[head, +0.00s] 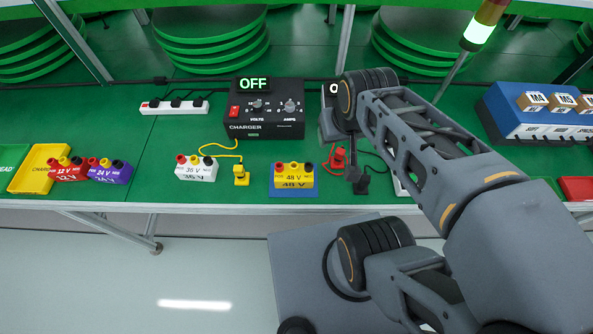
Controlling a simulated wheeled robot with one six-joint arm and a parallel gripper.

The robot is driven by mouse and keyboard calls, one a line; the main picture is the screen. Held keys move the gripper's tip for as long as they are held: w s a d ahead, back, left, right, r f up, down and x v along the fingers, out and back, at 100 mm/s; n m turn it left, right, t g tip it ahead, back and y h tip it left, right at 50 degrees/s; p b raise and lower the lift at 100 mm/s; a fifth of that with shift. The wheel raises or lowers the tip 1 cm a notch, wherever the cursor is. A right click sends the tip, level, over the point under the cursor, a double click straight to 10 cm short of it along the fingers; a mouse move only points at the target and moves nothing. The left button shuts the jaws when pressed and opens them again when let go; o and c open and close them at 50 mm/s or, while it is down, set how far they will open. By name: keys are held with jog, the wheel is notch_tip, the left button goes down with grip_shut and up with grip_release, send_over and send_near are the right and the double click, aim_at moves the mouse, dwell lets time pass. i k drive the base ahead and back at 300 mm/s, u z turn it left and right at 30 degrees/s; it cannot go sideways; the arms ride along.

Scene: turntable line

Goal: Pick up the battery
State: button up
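Several batteries stand on the green bench, so which one the task names is not clear. A yellow 48 V battery (294,177) stands upright on a blue pad (294,193). A white 36 V battery (196,169) stands to its left. A red 12 V battery (68,170) and a purple 24 V battery (110,172) stand side by side at the far left. My gripper (352,172) points down to the right of the yellow battery, apart from it. Its fingers are small and seen nearly edge-on, so their opening is hidden.
A black charger (265,108) with an OFF display (253,84) stands behind the batteries. A yellow clamp (241,175), a red clamp (338,158) and a black clamp (362,186) have cables. A yellow tray (33,168) is at left; a blue rack (510,122) is at right.

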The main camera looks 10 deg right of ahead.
aim_at(294, 174)
jog(key=z, duration=0.7)
jog(key=k, duration=1.5)
jog(key=u, duration=0.75)
jog(key=i, duration=1)
jog(key=z, duration=0.05)
